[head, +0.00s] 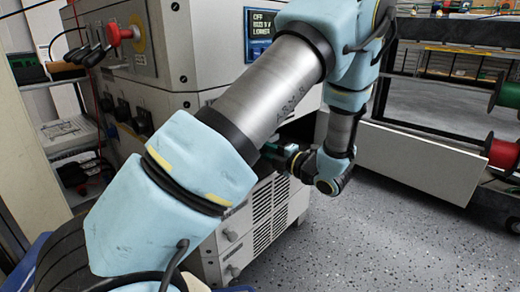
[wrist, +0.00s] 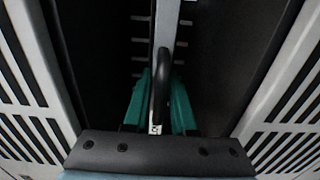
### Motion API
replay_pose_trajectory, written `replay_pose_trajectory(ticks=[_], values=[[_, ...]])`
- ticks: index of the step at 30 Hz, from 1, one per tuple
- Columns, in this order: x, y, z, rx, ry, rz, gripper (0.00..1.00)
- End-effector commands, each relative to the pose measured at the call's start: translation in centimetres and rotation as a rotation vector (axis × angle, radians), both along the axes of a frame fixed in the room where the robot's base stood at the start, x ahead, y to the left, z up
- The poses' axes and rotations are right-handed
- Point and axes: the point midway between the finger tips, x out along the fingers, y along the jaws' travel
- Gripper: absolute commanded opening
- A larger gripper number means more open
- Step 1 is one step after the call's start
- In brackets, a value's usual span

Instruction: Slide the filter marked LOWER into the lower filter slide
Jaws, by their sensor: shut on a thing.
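In the wrist view the two teal fingers of my gripper (wrist: 161,95) are shut on the black handle of a thin filter (wrist: 168,22). The filter is seen edge-on as a narrow pale strip running away from me into a dark opening (wrist: 220,70). Short pale ridges (wrist: 139,43) show inside the opening on both sides of the strip. I cannot read a LOWER mark or tell which slide the filter lines up with. In the head view my gripper (head: 271,149) is at the cabinet's side, mostly behind my arm, and the filter is hidden.
Pale vented panels (wrist: 30,110) flank the opening closely on both sides. In the head view the vented lower cabinet (head: 235,250) stands beneath my arm. Speckled floor (head: 390,240) is clear to the right. A low pale panel (head: 425,165) and cable reels (head: 503,153) stand farther right.

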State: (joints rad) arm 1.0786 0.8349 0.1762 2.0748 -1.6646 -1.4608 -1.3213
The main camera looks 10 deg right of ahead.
Motion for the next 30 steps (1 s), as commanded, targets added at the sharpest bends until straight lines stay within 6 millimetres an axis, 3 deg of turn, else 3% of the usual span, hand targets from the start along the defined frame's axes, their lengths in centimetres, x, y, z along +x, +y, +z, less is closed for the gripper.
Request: replay_pose_trajectory(ticks=[2, 3, 11, 22, 30], values=[[0.0, 0.0, 0.1, 0.001, -0.001, 0.001, 0.0], [0.0, 0.0, 0.1, 0.001, -0.001, 0.001, 0.29], [0.0, 0.0, 0.0, 0.001, -0.001, 0.0, 0.58], [-0.2, -0.2, 0.0, 0.0, 0.0, -0.001, 0.59], [-1.7, -1.4, 0.0, 0.0, 0.0, -0.002, 0.59]])
